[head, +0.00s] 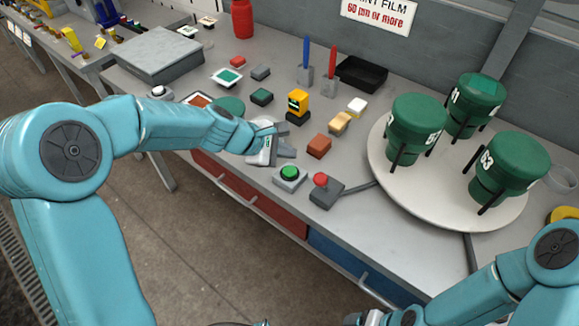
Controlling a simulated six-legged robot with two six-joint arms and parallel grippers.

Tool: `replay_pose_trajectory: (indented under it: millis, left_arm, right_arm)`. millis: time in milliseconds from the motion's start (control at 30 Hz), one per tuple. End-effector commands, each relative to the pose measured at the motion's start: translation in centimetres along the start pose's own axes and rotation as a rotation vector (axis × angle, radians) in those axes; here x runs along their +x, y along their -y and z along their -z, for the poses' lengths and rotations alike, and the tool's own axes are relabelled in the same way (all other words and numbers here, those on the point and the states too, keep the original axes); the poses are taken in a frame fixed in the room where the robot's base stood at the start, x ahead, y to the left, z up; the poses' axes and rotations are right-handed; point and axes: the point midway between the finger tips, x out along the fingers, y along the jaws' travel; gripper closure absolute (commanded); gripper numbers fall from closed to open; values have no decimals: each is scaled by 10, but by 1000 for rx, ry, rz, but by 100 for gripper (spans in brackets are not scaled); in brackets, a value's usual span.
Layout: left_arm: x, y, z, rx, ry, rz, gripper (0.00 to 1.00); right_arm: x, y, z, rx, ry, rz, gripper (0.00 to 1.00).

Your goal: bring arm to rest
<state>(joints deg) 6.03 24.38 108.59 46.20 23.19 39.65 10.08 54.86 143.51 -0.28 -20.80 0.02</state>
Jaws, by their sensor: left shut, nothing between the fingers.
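My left arm (165,125) is teal and reaches in from the left over the workbench. My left gripper (284,146) is shut and empty above the bench near its front edge, just behind a green push button (290,173) on a grey box. My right arm (490,296) comes in at the lower right. Only a small part of my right gripper (370,319) shows at the bottom edge, so its fingers cannot be made out.
A round white turntable (435,205) carries three green cylinders (415,125). A red-knobbed joystick box (325,190), an orange-brown block (319,146) and a yellow device (298,104) stand near the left gripper. A black tray (361,74) lies at the back.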

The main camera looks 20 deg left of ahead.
Motion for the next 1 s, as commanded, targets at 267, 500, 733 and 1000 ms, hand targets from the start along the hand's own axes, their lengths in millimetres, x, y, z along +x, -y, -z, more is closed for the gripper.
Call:
replay_pose_trajectory:
  millis: [267,500,733,1000]
  left_arm:
    - [-21,-15,-16,1,0,1,100]
    - [-20,-14,-14,1,0,0,100]
    - [-20,-14,-14,1,0,0,100]
    - [-21,-13,-13,0,0,1,100]
  right_arm:
    - [-27,10,0,0,0,0,21]
    - [-25,9,0,0,0,0,21]
    - [-25,9,0,0,0,0,21]
    - [-25,9,0,0,0,0,21]
